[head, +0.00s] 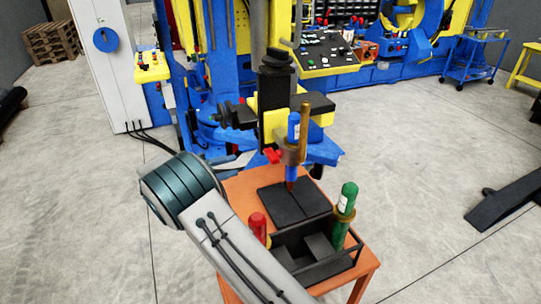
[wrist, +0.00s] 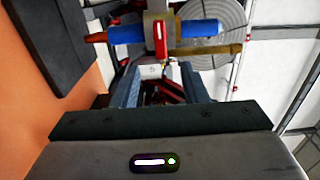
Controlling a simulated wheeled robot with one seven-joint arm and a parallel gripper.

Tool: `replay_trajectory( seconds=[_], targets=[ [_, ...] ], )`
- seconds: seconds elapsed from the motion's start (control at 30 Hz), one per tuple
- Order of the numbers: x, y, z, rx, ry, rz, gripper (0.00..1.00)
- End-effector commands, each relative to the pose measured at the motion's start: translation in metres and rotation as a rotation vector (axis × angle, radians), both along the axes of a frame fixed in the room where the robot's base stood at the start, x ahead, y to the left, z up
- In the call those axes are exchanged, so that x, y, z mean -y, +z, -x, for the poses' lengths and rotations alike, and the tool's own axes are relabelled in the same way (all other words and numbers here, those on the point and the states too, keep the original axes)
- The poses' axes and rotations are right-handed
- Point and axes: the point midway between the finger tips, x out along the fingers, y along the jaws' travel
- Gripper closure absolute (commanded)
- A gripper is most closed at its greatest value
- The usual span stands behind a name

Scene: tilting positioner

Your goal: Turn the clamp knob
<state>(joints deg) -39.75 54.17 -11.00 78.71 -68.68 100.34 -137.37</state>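A blue cylinder with a white label (head: 293,128) stands upright in a bronze-coloured clamp (head: 291,153) beside a brass rod (head: 304,120); its red tip points down. A red knob-like part (head: 272,156) sticks out on the clamp's left side. In the wrist view the blue cylinder (wrist: 195,31) lies across the top, with the red part (wrist: 160,32) in front of the clamp ring. My gripper (wrist: 160,82) is open, its two fingers apart, just short of the red part and not visibly touching it.
An orange table (head: 240,188) holds a black plate (head: 293,206) below the cylinder, a black rack (head: 318,262), a green cylinder (head: 347,200) and a red one (head: 258,226). The blue and yellow positioner (head: 322,150) stands behind.

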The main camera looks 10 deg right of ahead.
Motion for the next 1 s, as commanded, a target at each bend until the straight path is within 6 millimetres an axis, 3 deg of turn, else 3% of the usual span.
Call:
replay_trajectory(
  seconds=[0.17,0.6,0.8,1.0],
  targets=[
    [0.022,0.003,-0.004,-0.003,-0.003,0.004,0.6],
    [0.109,0.003,-0.021,-0.003,-0.003,0.002,0.6],
    [0.129,0.001,-0.025,-0.002,-0.002,0.0,0.6],
    [0.134,0.0,-0.027,-0.001,0.0,0.0,0.6]
  ],
)
